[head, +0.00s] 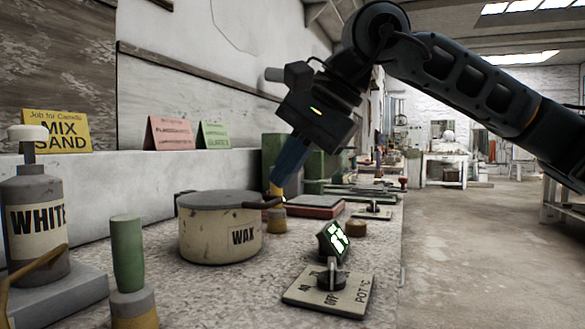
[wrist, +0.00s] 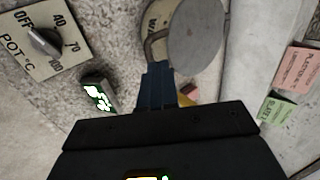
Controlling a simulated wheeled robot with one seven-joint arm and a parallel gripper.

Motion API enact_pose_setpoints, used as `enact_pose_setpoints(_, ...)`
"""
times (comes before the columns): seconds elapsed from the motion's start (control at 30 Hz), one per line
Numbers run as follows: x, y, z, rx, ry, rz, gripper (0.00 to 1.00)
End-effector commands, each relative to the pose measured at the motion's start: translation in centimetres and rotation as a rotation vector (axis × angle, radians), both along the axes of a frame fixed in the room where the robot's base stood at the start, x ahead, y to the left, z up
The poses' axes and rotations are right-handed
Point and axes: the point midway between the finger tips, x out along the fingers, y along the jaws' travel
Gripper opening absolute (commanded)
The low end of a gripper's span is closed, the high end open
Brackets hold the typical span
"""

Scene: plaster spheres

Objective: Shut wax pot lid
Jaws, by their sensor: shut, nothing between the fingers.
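The cream wax pot (head: 215,239), marked WAX, stands on the speckled bench. Its grey round lid (head: 215,199) lies flat across the top, with no clear gap visible at the rim. A dark curved handle (head: 262,204) sticks out at the pot's right. My gripper (head: 276,185) is shut and empty, its blue fingers pointing down just above and right of the handle. In the wrist view, the shut fingertips (wrist: 158,68) are close to the handle (wrist: 157,40); I cannot tell whether they touch. The lid (wrist: 196,32) and part of the pot's side (wrist: 153,20) show there.
A dial plate marked POT °C (head: 330,292) and a small lit display (head: 333,240) are in front. A green-topped tool (head: 128,255) and a WHITE bottle (head: 35,225) stand at left. Folded cards stand along the wall.

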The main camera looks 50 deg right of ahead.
Motion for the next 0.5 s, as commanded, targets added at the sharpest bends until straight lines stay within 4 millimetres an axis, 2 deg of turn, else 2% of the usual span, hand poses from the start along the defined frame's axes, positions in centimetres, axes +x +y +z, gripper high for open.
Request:
enact_pose_setpoints(0.03, 0.0, 0.0, -0.7, 0.0, 0.0, 0.0, 0.0)
enact_pose_setpoints(0.2, -0.1, 0.0, -2.0, 0.0, 0.0, 0.0, 0.0)
enact_pose_setpoints(0.5, -0.2, 0.0, -3.2, 0.0, 0.0, 0.0, 0.0)
